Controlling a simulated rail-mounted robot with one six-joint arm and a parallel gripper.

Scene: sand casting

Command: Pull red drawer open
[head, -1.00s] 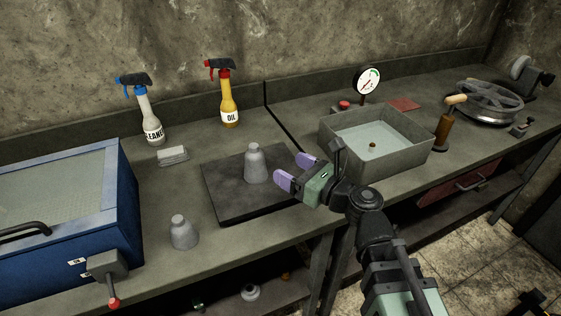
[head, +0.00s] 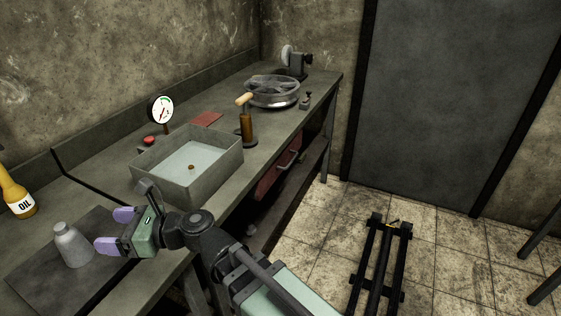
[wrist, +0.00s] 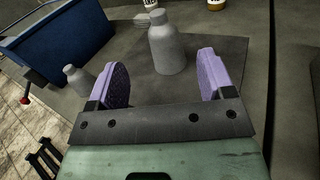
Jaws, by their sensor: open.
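The red drawer (head: 275,172) sits under the bench top in the head view, right of the grey box, with a metal handle (head: 289,159) on its front. It looks closed, though part of it lies in shadow. My gripper (head: 118,229) is open and empty, with purple finger pads, above the bench's near edge at lower left. It is well away from the drawer and points left toward a grey bottle-shaped piece (head: 73,245). In the wrist view that piece (wrist: 167,45) stands beyond the two fingers, not between them. The drawer is not in the wrist view.
Black rails (head: 379,262) lie on the floor. The tiled floor before the drawer is clear.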

